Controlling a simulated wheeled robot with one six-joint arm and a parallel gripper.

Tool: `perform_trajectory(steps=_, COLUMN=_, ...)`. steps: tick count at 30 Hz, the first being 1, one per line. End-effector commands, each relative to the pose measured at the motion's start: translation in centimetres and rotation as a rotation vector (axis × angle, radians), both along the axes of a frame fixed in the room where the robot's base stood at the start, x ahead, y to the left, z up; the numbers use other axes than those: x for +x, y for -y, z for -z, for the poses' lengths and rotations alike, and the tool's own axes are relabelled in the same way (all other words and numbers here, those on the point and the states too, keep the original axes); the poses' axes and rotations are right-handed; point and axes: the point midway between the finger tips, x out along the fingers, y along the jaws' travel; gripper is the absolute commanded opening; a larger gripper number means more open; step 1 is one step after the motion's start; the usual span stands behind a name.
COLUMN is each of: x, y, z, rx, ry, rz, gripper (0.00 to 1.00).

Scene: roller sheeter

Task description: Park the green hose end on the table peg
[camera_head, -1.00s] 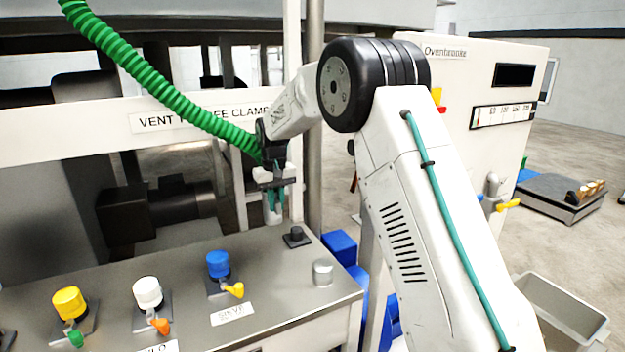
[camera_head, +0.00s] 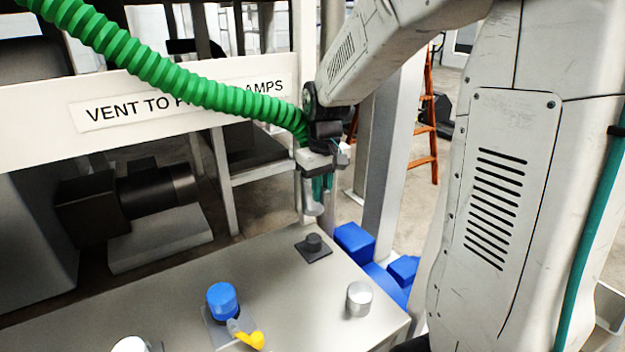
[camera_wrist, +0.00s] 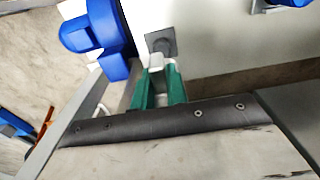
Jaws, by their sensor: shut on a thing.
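The green ribbed hose (camera_head: 180,85) comes from the upper left and runs down to my gripper (camera_head: 319,186). My gripper is shut on the hose's pale grey end fitting (camera_head: 312,207), which points downward above the back right part of the table (camera_head: 285,285). The table peg (camera_head: 313,242), a short dark post on a square base, stands below the fitting, apart from it. In the wrist view, the teal fingers (camera_wrist: 160,90) have the pale fitting (camera_wrist: 156,62) between them. The peg's dark base (camera_wrist: 161,42) shows just beyond it, the post partly hidden.
A metal cylinder (camera_head: 359,300) stands near the table's right edge. A blue-capped valve (camera_head: 222,302) with a yellow handle (camera_head: 250,339) is nearer. Blue boxes (camera_head: 355,242) lie beyond the right edge. A labelled white beam (camera_head: 40,130) crosses behind the hose.

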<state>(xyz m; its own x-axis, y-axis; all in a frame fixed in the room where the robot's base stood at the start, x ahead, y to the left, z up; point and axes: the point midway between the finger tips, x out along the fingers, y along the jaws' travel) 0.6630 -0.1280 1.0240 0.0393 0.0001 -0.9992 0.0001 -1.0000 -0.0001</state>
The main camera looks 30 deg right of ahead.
Motion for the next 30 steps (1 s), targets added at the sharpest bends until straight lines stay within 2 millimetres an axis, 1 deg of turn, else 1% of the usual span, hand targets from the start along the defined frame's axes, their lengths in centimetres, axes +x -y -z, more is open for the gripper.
perform_trajectory(steps=5, x=-0.2, y=0.4, z=1.0, rx=0.0, ry=-0.001, rz=0.006, gripper=0.0)
perform_trajectory(steps=15, x=-0.2, y=0.5, z=4.8, rx=0.0, ry=-0.002, rz=0.007, gripper=0.0)
perform_trajectory(steps=21, x=-0.1, y=0.4, z=6.6, rx=0.0, ry=-0.001, rz=0.006, gripper=0.0)
perform_trajectory(steps=25, x=-0.1, y=0.3, z=7.3, rx=0.0, ry=0.0, rz=0.005, gripper=0.0)
perform_trajectory(steps=30, x=-0.1, y=0.3, z=7.7, rx=0.0, ry=0.001, rz=0.004, gripper=0.0)
